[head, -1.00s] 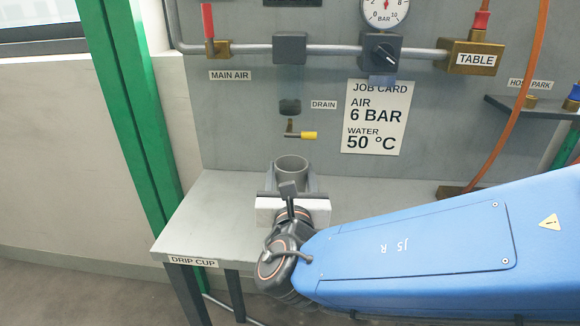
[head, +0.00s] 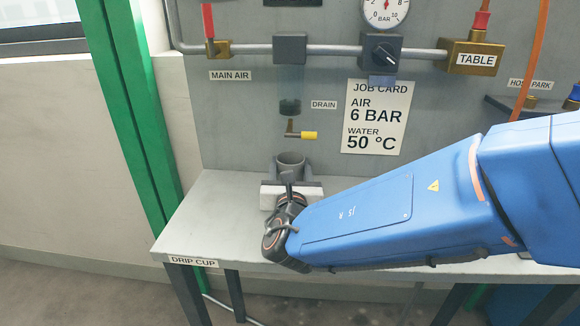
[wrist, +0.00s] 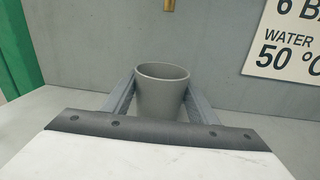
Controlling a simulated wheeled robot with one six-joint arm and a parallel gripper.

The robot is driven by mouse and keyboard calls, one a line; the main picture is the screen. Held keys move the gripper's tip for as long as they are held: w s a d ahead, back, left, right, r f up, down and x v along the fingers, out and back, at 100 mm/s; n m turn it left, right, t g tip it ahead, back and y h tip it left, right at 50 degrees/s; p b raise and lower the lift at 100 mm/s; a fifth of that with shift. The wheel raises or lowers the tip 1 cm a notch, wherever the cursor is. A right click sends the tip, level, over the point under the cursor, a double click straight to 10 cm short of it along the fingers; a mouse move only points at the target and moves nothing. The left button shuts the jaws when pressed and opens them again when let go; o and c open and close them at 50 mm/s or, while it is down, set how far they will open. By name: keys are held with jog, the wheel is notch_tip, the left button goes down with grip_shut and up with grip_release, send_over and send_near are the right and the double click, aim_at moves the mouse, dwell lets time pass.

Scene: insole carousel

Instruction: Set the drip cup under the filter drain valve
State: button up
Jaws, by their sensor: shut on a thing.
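The grey drip cup (head: 291,161) stands upright between the fingers of my gripper (head: 291,170), which is shut on it. In the wrist view the cup (wrist: 162,92) shows its open rim, with a finger on each side of my gripper (wrist: 161,96). The filter drain valve (head: 290,135) has a brass stem and a yellow lever, and sits on the panel above the cup. In the head view the cup appears roughly below the valve; the depth gap between them is hard to tell. The cup's bottom is hidden by my gripper.
A grey shelf (head: 215,215) labelled DRIP CUP lies below. Behind is the grey panel with a job card (head: 376,118), a pipe (head: 335,50) and a gauge (head: 385,10). A green post (head: 130,110) stands at left. The shelf's left part is clear.

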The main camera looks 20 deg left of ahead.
jog(key=shift+f, duration=0.15)
jog(key=o, duration=1.1)
jog(key=shift+o, duration=0.2)
jog(key=shift+r, duration=0.2)
jog(key=v, duration=1.1)
jog(key=shift+s, duration=0.3)
jog(key=shift+s+d, duration=0.15)
jog(key=shift+s, duration=0.05)
